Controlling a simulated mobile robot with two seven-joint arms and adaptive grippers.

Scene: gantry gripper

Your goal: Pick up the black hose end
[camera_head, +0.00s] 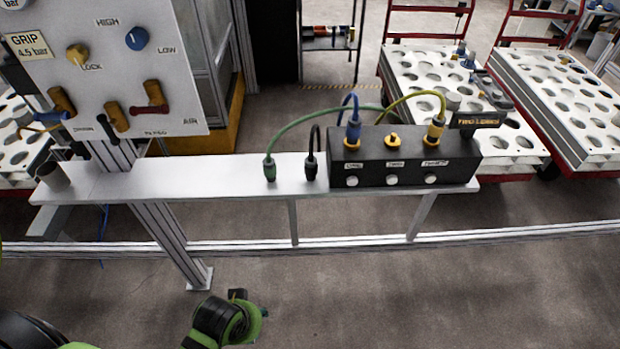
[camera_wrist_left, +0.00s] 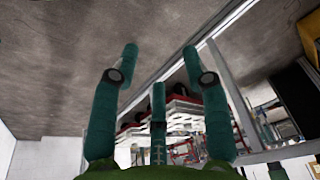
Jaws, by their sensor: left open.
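The black hose end (camera_head: 311,167) stands upright on the white shelf (camera_head: 215,178), just left of the black connector box (camera_head: 404,176). A short black hose curves up from its top. The green hose end (camera_head: 270,170) stands to its left, a small gap apart. In the head view, a green and black part of my left arm is low at the bottom, below the shelf and left of the black hose end. The black hose end is not discernible in the wrist view.
Blue (camera_head: 354,130) and yellow (camera_head: 435,131) hose ends sit in the box, with a yellow plug (camera_head: 392,141) between them. A control panel (camera_head: 120,45) rises at the left, and a grey cup (camera_head: 53,176) stands at the shelf's left end. White-topped carts (camera_head: 573,130) are behind.

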